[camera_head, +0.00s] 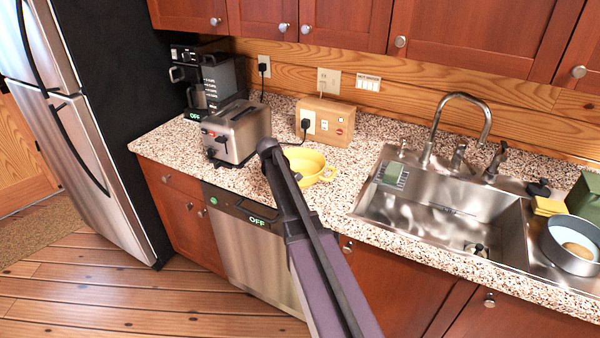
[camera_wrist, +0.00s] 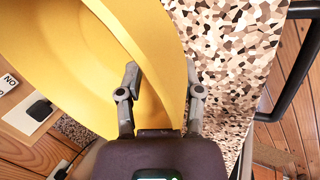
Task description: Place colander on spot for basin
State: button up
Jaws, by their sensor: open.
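A yellow colander (camera_head: 308,163) stands on the speckled counter, between the toaster and the sink, partly hidden behind my arm. In the wrist view the colander (camera_wrist: 65,55) fills the left and upper middle. My gripper (camera_wrist: 165,88) is open at its rim. One finger shows over the inner side and the other near the outer edge, with yellow wall between them. I cannot tell whether they touch it. In the head view my gripper is mostly hidden by the arm. No marked spot for a basin can be made out; the steel sink (camera_head: 440,216) is at the right.
A toaster (camera_head: 236,133) and a coffee maker (camera_head: 206,82) stand left of the colander. A wooden box with sockets (camera_head: 326,121) is behind it. Bare counter lies between colander and sink.

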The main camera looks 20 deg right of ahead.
grip_shut()
jog(key=shift+r, duration=0.1)
dwell(0.3)
notch_tip(320, 180, up, 3)
jog(key=p, duration=0.3)
jog(key=shift+r+p, duration=0.15)
jog(key=shift+p, duration=0.15)
jog(key=shift+s+r, duration=0.2)
jog(key=shift+r, duration=0.05)
jog(key=s+a, duration=0.2)
jog(key=s, duration=0.5)
jog(key=s+a+r+p, duration=0.1)
jog(key=s+a, duration=0.2)
jog(key=s, duration=0.4)
jog(key=shift+s, duration=0.4)
